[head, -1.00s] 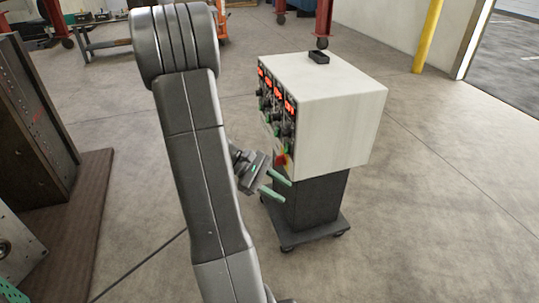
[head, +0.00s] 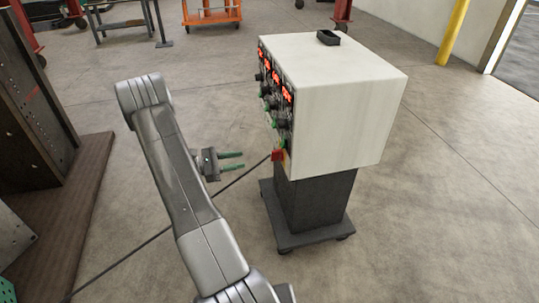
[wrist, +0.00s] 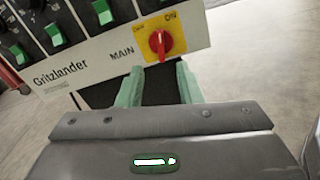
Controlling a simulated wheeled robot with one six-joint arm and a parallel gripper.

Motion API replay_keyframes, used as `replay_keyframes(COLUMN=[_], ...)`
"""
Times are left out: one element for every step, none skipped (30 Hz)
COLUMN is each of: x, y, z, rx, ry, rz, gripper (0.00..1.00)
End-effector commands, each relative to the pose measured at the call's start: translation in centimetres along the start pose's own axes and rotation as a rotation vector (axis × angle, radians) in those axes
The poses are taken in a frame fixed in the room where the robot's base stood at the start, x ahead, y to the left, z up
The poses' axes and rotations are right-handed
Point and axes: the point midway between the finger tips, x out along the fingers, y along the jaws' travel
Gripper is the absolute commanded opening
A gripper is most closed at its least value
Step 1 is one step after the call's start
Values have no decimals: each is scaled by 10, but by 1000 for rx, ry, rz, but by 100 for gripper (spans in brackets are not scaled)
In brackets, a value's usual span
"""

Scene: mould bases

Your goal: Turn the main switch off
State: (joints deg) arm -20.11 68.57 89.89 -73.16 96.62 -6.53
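The main switch (wrist: 160,42) is a red knob on a yellow plate, next to the word MAIN, low on the front of a white control cabinet (head: 335,110). Its grip stands roughly upright in the wrist view, with ON printed at its upper right; I cannot tell which setting it points to. In the head view the switch (head: 277,155) shows at the cabinet's lower front edge. My gripper (head: 242,160) is open and empty, left of the switch and apart from it. In the wrist view its two green fingers (wrist: 158,75) point toward the switch, just below it.
Several green rocker switches (wrist: 103,12) and black knobs sit above on the panel, with red displays (head: 287,95) higher up. A dark cable (head: 150,240) runs across the floor. Dark mould blocks (head: 35,110) stand at the left.

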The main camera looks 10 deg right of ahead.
Motion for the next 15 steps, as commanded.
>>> replay_keyframes(x=[12, 17, 26, 32, 39, 47, 54, 60, 68, 74, 79, 86, 90, 95, 100], y=[-1, -1, -1, -1, -2, -1, -2, -2, -2, -2, -1, -2, -1, -2, -1], z=[-1, -1, -1, -1, -1, -1, -1, -1, -1, -1, -1, -1, -1, 0, 0], rx=[-1, -1, -1, -1, 0, 0, 0, 0, 0, 0, 1, 1, 1, 1, 1], ry=[-2, -2, -2, -1, 0, -1, -1, -1, 0, 0, 0, 0, 0, 0, 0], rz=[-5, -5, -6, -5, -7, -6, -7, -6, -7, -6, -5, -6, -5, -5, -5], gripper=[33, 33, 33, 33, 33, 33, 33, 33, 33, 33, 33, 33, 33, 33, 33])
